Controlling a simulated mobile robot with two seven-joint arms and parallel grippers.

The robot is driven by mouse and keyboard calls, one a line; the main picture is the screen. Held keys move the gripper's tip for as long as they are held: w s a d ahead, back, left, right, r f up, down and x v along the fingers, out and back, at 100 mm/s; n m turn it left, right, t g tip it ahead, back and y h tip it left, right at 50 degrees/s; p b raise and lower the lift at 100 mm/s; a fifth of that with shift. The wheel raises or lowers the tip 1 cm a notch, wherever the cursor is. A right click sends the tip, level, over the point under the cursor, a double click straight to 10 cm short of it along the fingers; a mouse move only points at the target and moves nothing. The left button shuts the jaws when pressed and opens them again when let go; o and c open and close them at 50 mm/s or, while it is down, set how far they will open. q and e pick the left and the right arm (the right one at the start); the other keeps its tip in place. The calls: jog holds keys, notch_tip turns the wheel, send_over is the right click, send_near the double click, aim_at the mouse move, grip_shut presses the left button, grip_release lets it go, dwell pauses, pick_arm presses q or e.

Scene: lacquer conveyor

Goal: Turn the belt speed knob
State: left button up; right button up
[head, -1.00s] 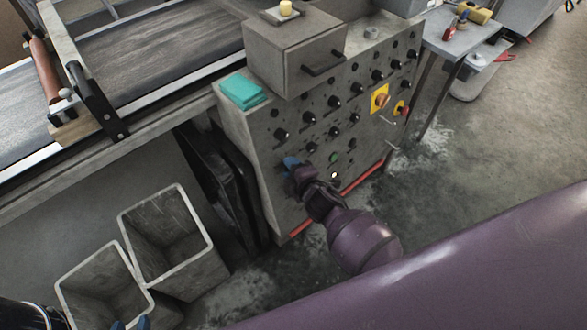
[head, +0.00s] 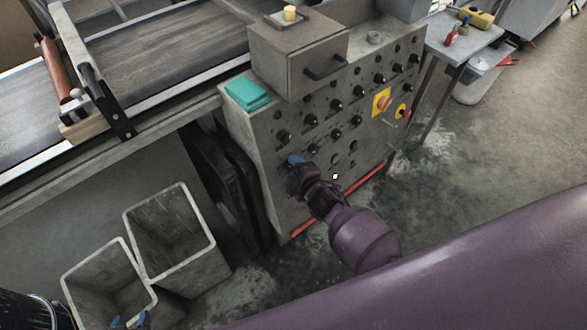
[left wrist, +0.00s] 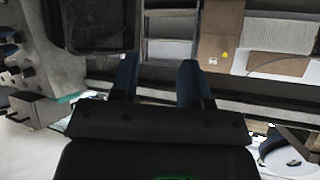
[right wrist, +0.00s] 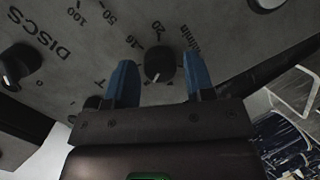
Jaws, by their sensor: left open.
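The belt speed knob (right wrist: 159,66) is a round black knob with a white pointer line in the right wrist view. The plate around it carries numbers and "m/min". My right gripper (right wrist: 156,80) is open, with one blue finger on each side of this knob and a visible gap to each. In the head view my right gripper (head: 294,163) is at the lower left of the grey control panel (head: 270,180), and hides the knob. My left gripper (head: 131,322) is open and empty low at the left; its fingers show in the left wrist view (left wrist: 158,78).
Other black knobs, a yellow-backed switch (head: 381,103) and a red button (head: 405,113) cover the panel. A grey box with a handle (head: 298,55) and a teal stack (head: 246,94) sit on top. Two grey bins (head: 170,235) stand below the conveyor (head: 150,60).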

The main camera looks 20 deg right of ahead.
jog(key=shift+o, duration=0.6)
jog(key=shift+s+d+r, duration=0.1)
jog(key=shift+s+r, duration=0.2)
jog(key=shift+s, duration=0.2)
pick_arm(q)
jog(key=shift+r+p, duration=0.9)
jog(key=shift+p, duration=0.2)
pick_arm(e)
jog(key=v, duration=0.9)
jog(key=shift+s, duration=0.35)
